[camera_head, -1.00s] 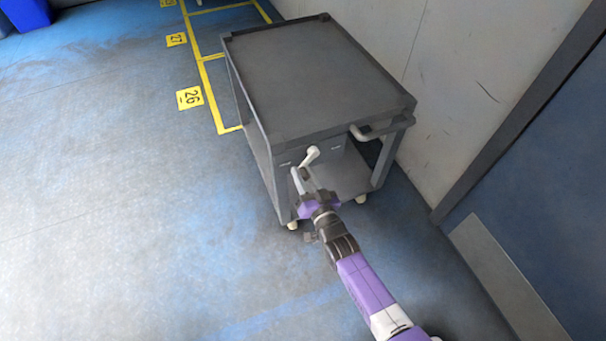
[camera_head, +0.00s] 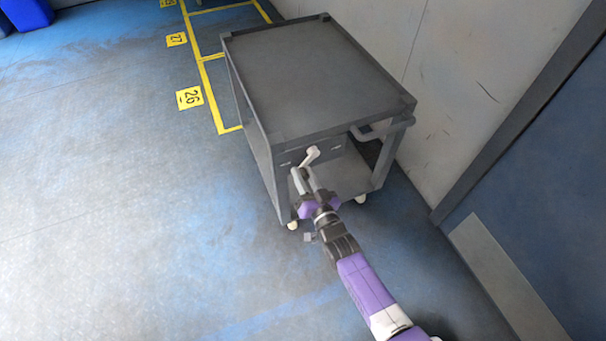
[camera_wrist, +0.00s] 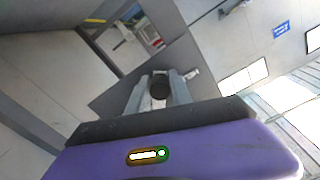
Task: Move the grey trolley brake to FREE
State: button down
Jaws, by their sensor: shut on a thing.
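The grey trolley (camera_head: 310,75) stands against the wall, with a flat top and a lower shelf. A light brake lever (camera_head: 312,155) sits on a plate on its near end, below the top. My gripper (camera_head: 302,176) is at that plate, its fingers shut on the lever. In the wrist view, the fingers of my gripper (camera_wrist: 158,90) close around a dark round knob (camera_wrist: 159,85) of the lever, and a light piece of the lever shows beside the right finger. The brake markings are too small to read.
A push handle (camera_head: 382,130) sticks out at the trolley's near right. The wall (camera_head: 460,90) and a blue door (camera_head: 550,200) are close on the right. Yellow floor lines (camera_head: 215,95) with number labels lie to the left. The floor at left (camera_head: 110,200) is clear.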

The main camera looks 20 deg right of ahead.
aim_at(325, 156)
jog(key=shift+a+r, duration=0.1)
jog(key=shift+a, duration=0.05)
jog(key=n+b, duration=0.1)
jog(key=d+f+n+b, duration=0.1)
jog(key=n, duration=0.1)
jog(key=shift+d, duration=0.25)
jog(key=d+n, duration=0.1)
jog(key=n, duration=0.1)
jog(key=d+n+b, duration=0.1)
jog(key=d+n, duration=0.1)
jog(key=n, duration=0.1)
jog(key=d+n, duration=0.2)
jog(key=n, duration=0.2)
jog(key=d+n, duration=0.1)
jog(key=n, duration=0.1)
jog(key=d+n, duration=0.1)
jog(key=shift+r, duration=0.25)
jog(key=shift+d+r+n, duration=0.15)
jog(key=shift+d+n, duration=0.05)
jog(key=shift+n, duration=0.3)
jog(key=shift+r, duration=0.1)
jog(key=c, duration=1.2)
grip_release()
